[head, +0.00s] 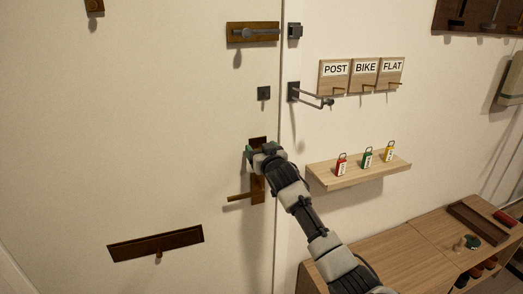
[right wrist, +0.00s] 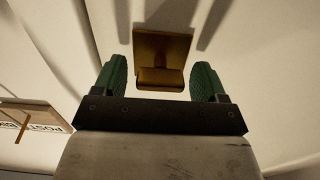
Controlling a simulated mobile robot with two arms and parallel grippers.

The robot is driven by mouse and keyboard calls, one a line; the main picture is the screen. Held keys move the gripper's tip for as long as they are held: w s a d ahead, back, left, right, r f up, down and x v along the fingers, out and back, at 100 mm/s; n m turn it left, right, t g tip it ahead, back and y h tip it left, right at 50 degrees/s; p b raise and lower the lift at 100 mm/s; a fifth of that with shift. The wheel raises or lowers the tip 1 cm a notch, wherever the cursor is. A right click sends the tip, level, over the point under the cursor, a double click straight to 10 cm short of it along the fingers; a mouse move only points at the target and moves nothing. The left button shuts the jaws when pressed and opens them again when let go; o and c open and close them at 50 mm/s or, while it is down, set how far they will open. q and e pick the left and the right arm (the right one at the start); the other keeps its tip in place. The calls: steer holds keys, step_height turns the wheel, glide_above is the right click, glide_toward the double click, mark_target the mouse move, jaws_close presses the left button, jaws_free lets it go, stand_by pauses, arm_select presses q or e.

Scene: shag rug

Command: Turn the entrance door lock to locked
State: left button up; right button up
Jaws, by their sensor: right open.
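The entrance door (head: 140,110) fills the left of the head view and looks shut. Its lock is a brass-brown plate (head: 258,140) above the lever handle, mostly hidden behind my right gripper (head: 262,149). In the right wrist view the lock plate (right wrist: 163,45) shows with a thumb-turn (right wrist: 160,79) standing out from it. The turn's long side runs across the picture. My right gripper (right wrist: 160,66) is open, with one green finger on each side of the turn and visible gaps to both. My left gripper is not in view.
The lever handle (head: 243,197) sits just below the lock. Above are a slide bolt (head: 252,33) and a bent metal arm (head: 312,97) on the frame. To the right, a wall shelf (head: 350,173) holds red, green and yellow padlock-shaped tags, above a wooden bench (head: 400,245).

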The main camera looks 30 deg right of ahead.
steer(key=c, duration=0.9)
steer(key=shift+n, duration=0.5)
steer(key=n+p, duration=0.1)
steer(key=n, duration=0.1)
steer(key=shift+n, duration=0.4)
steer(key=n+p, duration=0.1)
steer(key=n, duration=0.4)
steer(key=shift+a+n, duration=0.1)
steer(key=shift+n, duration=0.2)
steer(key=n+p, duration=0.1)
steer(key=n, duration=0.4)
steer(key=shift+f, duration=0.1)
steer(key=shift+a+f+n+p, duration=0.1)
steer(key=shift+n+p, duration=0.45)
steer(key=shift+n, duration=1.45)
